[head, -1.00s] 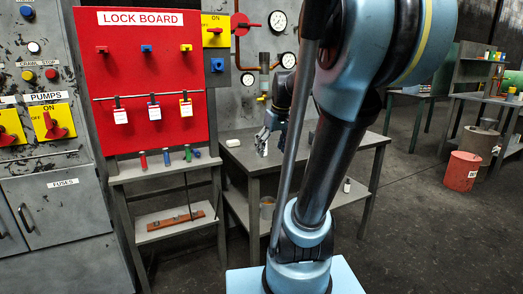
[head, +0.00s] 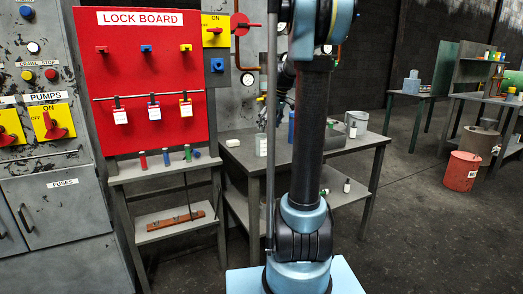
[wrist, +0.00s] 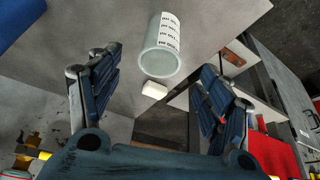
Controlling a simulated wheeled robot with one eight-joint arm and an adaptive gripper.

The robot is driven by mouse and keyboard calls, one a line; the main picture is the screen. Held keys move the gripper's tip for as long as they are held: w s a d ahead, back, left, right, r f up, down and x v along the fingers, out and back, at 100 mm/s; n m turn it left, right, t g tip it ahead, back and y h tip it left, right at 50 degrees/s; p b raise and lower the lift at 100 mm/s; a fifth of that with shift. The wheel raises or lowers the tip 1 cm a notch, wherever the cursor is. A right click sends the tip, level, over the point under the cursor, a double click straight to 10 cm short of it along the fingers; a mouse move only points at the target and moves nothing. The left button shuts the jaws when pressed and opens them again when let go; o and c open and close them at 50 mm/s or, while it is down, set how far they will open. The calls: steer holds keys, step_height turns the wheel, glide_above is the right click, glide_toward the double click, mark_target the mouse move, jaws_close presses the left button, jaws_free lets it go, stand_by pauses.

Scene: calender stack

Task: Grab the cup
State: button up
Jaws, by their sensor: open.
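A pale cylindrical cup (wrist: 158,62) with a printed label stands on the grey table, between and beyond my fingers in the wrist view. What looks like the same pale cup (head: 261,146) shows in the head view near the table's left part. My gripper (wrist: 160,68) is open, with one finger on each side of the cup's image and no clear contact. In the head view my gripper (head: 262,118) is small and partly hidden by my arm, just above the cup.
A small white block (wrist: 154,90) lies near the table edge, close to the cup. A blue object (wrist: 16,18) is at the wrist view's upper left. A grey bucket (head: 356,122) stands at the table's back right. The red lock board (head: 145,80) rises to the left.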

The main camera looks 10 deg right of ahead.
mark_target(263, 139)
steer(key=x, duration=0.9)
steer(key=shift+f, duration=0.1)
steer(key=x, duration=0.3)
steer(key=shift+w+a+f, duration=0.25)
steer(key=shift+a, duration=0.05)
steer(key=shift+w+a+f, duration=0.1)
steer(key=shift+w+f, duration=0.1)
steer(key=shift+f, duration=0.45)
steer(key=c, duration=1.1)
